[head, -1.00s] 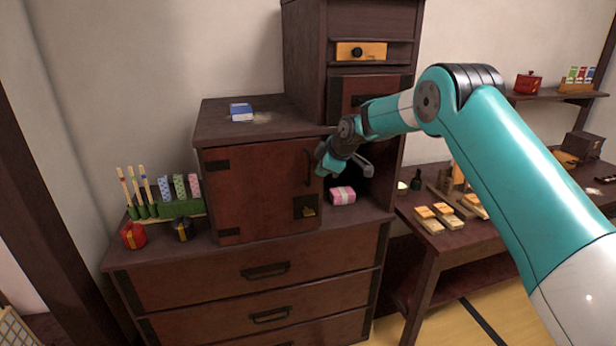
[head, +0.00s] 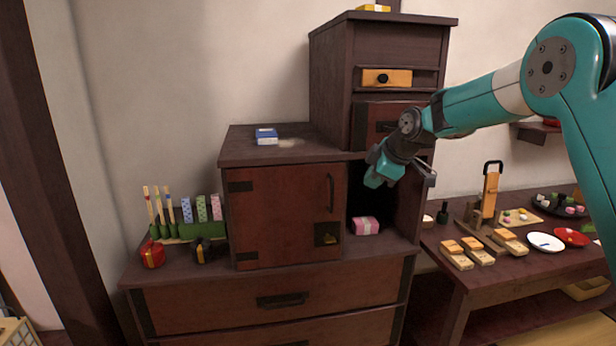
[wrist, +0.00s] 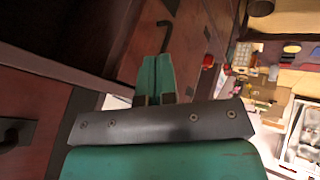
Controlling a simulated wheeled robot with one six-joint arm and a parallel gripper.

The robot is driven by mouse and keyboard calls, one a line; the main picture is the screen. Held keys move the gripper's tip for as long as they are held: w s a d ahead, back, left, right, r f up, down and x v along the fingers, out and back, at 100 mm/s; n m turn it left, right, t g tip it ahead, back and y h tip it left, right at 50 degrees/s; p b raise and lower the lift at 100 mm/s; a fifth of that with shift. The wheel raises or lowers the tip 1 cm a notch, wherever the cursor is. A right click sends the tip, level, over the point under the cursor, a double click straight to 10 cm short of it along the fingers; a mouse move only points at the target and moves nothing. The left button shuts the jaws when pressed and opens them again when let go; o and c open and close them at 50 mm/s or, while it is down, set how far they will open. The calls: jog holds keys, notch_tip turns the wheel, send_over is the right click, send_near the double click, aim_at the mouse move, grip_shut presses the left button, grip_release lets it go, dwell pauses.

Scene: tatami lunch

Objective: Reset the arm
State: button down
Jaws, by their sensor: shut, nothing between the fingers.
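My gripper (head: 379,171) is in front of the dark wooden cabinet (head: 272,202), at the upper part of its open compartment, in the head view. The wrist view shows its two teal fingers (wrist: 156,78) together, with nothing between them. My arm reaches in from the right side of the head view, bent at the elbow. A pink wrapped box (head: 365,226) sits in the open compartment below the gripper, apart from it.
A blue box (head: 266,136) lies on the cabinet top. Colourful holders, a red pouch (head: 153,254) and a dark pouch (head: 204,250) stand at left. A low table (head: 485,275) at right holds wooden blocks, a white plate (head: 545,242) and a red dish (head: 571,236).

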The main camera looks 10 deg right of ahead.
jog(key=s+a+r+m+g, duration=0.1)
jog(key=s+a, duration=0.2)
jog(key=s, duration=0.3)
jog(key=s+a+r+m+g+y, duration=0.1)
jog(key=s+a, duration=0.2)
jog(key=s, duration=0.4)
jog(key=s+a+r+m+g, duration=0.1)
jog(key=s+a, duration=0.3)
jog(key=s, duration=0.2)
jog(key=s+a+f+m+g, duration=0.1)
jog(key=s+m, duration=0.1)
jog(key=s, duration=1)
jog(key=s+f+m+g, duration=0.1)
jog(key=s+m+g, duration=0.1)
jog(key=s, duration=1)
jog(key=shift+s+a+f, duration=0.2)
jog(key=shift+a+f, duration=0.2)
